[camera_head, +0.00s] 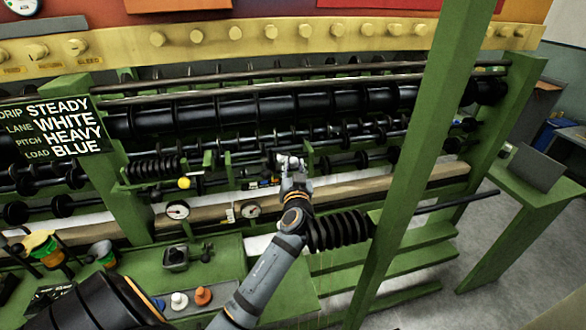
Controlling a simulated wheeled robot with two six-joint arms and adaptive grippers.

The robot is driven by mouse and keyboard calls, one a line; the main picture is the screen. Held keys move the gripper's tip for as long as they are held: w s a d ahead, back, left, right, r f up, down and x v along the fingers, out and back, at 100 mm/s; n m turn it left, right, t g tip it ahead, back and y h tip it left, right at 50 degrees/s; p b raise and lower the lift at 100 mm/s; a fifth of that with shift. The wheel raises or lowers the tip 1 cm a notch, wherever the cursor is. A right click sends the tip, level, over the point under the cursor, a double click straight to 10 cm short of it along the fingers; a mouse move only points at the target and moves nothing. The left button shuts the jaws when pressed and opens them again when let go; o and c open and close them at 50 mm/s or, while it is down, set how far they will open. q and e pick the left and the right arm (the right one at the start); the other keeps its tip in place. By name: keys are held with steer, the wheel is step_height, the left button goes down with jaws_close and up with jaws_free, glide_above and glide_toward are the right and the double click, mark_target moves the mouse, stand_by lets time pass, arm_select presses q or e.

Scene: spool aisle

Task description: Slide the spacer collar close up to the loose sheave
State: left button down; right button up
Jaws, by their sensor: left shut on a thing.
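My left gripper (290,164) is at the middle of the green frame, at a short dark shaft between two small green brackets. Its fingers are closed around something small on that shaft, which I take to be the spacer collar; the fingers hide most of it. Small dark parts with blue and yellow marks (262,183) sit just left of the fingers. I cannot tell for certain which part is the loose sheave. My right gripper is not in view.
A green post (425,130) stands right of my left arm. A black coiled spool (338,230) is close beside my wrist. Dark rollers (250,105) run behind the gripper. Two gauges (250,211) and a green bench with knobs (203,295) are below left.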

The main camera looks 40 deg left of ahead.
arm_select(q)
steer(key=c, duration=1)
jaws_free()
steer(key=shift+r, duration=0.15)
step_height(320, 180, up, 10)
steer(key=shift+f, duration=0.1)
